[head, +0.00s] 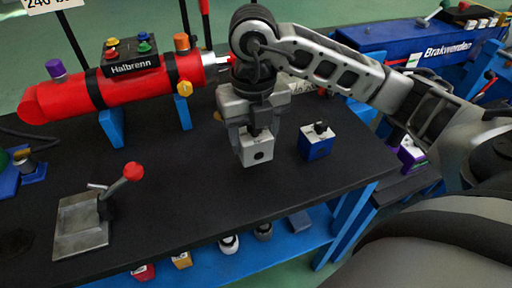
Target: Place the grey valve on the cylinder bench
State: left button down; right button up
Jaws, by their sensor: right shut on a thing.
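My right gripper (253,125) points down over the black-topped bench and is shut on the grey valve (257,152), a pale grey block with a dark round hole in its front face. The gripper covers the valve's top. The valve is upright, at or just above the bench top; I cannot tell whether it touches. The cylinder bench (190,210) carries a red cylinder (85,95) labelled "Halbrenn" on blue supports. My left gripper is not in view.
A blue valve (316,142) stands just right of the held one. A grey plate with a red-knobbed lever (82,225) lies at front left. Several small coloured parts sit on the blue lower shelf (205,262). Another bench with a blue "Brakwerden" unit (420,42) stands behind right.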

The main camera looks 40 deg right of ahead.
aim_at(256, 148)
jog(key=f, duration=0.3)
jog(key=shift+w+d+f, duration=0.1)
jog(key=shift+w+d, duration=0.1)
jog(key=shift+d, duration=0.2)
jog(key=shift+f, duration=0.3)
jog(key=shift+f, duration=0.2)
jog(key=o, duration=1.6)
